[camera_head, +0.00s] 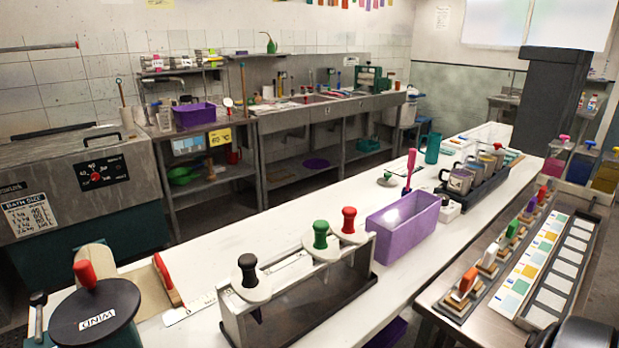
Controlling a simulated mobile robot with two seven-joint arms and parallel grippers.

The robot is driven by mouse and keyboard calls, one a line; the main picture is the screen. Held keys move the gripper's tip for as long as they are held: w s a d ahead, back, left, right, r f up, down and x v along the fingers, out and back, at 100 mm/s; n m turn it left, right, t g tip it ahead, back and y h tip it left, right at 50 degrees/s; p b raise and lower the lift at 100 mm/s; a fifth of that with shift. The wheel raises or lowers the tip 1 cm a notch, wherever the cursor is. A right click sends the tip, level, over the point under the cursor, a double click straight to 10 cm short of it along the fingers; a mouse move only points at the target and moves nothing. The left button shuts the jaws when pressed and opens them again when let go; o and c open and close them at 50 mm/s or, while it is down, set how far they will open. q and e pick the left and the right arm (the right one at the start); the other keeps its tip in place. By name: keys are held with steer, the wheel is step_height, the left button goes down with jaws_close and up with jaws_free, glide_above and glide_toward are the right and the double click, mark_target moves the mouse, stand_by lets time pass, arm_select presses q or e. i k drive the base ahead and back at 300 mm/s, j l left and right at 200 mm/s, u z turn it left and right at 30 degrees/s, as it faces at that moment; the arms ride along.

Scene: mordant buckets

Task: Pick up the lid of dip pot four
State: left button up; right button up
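Several small grey metal pots (460,181) stand close together in a dark tray (482,195) on the right part of the long white table. They have pale or coloured tops, but I cannot read any numbers, so I cannot tell which is pot four. A small round lid-like disc with a knob (387,180) lies on the white table left of the pots, apart from them. I cannot tell which pot it belongs to. Neither of my grippers is in view.
A purple bin (403,226) with a pink-handled tool stands in front of the pots. A rack (300,282) holds black, green and red knobs on pale discs. A steel side table (460,325) carries swatch cards. The white table's left middle (240,238) is clear.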

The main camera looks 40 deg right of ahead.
mark_target(387, 181)
steer(key=j+u, duration=1)
steer(key=u, duration=0.15)
steer(key=i+j+z, duration=0.35)
steer(key=i, duration=0.35)
steer(key=i+j+z, duration=0.4)
steer(key=i+j, duration=0.25)
steer(key=j, duration=0.15)
steer(key=i+j+z, duration=0.1)
steer(key=i+z, duration=0.4)
steer(key=i, duration=0.9)
steer(key=i+l+z, duration=0.1)
steer(key=i+z, duration=0.35)
steer(key=i+j+z, duration=0.1)
steer(key=i+z, duration=0.3)
steer(key=i+j+z, duration=0.25)
steer(key=i+z, duration=0.2)
steer(key=i+l+z, duration=0.2)
steer(key=z, duration=0.2)
steer(key=i+z, duration=0.75)
steer(key=i+j+z, duration=0.15)
steer(key=i+z, duration=0.2)
